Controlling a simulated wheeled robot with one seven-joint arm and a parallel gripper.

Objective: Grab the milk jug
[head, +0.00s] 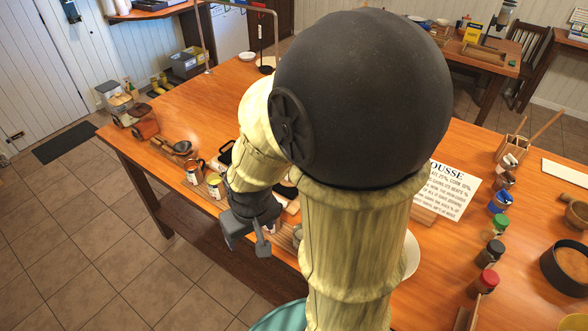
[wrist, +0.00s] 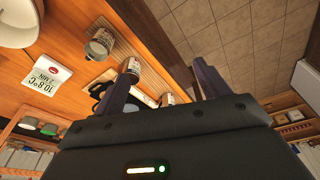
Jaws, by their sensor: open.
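A small grey metal vessel (wrist: 100,46), which may be the milk jug, stands on a wooden board at the upper left of the wrist view. What seems to be the same vessel (head: 298,236) shows in the head view, mostly hidden behind my arm. My gripper (head: 247,238) is open and empty at the table's front edge, left of that vessel and apart from it. In the wrist view my gripper's two fingers (wrist: 163,84) are spread. A labelled jar (wrist: 132,66) stands just beyond the left finger, and another (wrist: 167,99) shows between the fingers.
Labelled jars (head: 193,173) stand along the table's front edge, left of my gripper. A white sign (wrist: 47,78) and a pale bowl (wrist: 18,24) lie left of the vessel in the wrist view. Floor tiles (head: 150,270) are open in front. My arm hides the table's middle.

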